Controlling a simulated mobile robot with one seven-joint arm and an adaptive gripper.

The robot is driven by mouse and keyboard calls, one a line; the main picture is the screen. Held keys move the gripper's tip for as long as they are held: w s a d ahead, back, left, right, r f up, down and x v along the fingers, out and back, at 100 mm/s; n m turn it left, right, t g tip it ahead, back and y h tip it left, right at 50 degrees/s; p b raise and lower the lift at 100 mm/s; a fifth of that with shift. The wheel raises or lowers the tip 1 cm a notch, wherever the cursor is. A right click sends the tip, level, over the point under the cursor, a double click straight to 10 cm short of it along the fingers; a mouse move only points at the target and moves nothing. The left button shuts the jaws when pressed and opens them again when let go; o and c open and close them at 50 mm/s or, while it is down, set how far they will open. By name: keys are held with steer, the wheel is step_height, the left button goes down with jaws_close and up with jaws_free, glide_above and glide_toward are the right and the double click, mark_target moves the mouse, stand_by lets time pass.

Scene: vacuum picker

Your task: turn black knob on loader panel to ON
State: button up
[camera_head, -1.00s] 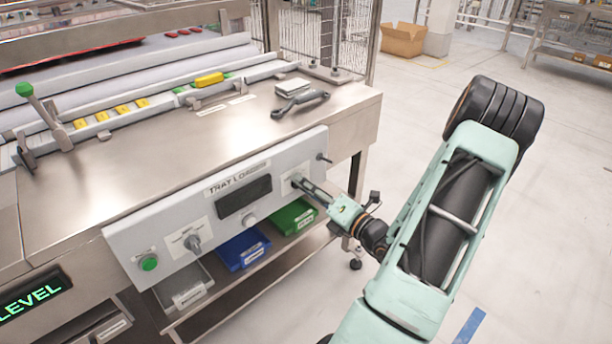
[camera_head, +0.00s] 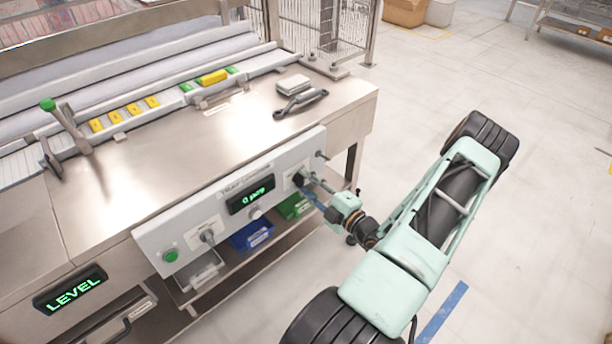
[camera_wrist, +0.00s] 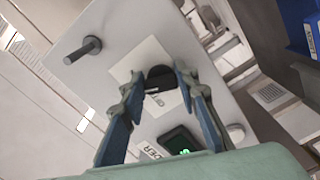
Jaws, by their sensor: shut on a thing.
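The black knob (camera_head: 299,180) sits on a white label plate at the right end of the grey loader panel (camera_head: 150,243). In the wrist view the knob (camera_wrist: 160,75) is between the two fingertips of my gripper (camera_wrist: 158,82), one on each side. My gripper (camera_head: 311,184) is shut on the knob in the head view too. The plate's lettering is partly hidden and too small to read surely. The panel display (camera_head: 251,195) is lit with green characters; its lit edge also shows in the wrist view (camera_wrist: 180,143).
A dark peg (camera_wrist: 82,50) sticks out of the panel beside the knob plate. A green button (camera_head: 171,256) and another knob (camera_head: 208,236) are further left. Blue (camera_head: 252,237) and green (camera_head: 294,207) bins sit on the shelf below.

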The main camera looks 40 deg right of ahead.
steer(key=shift+f+m+p, duration=0.1)
steer(key=shift+m+p, duration=0.85)
steer(key=shift+m, duration=1.25)
steer(key=shift+a, duration=0.1)
steer(key=o, duration=1.1)
steer(key=shift+o, duration=0.2)
steer(key=s+d, duration=0.1)
steer(key=s, duration=1.1)
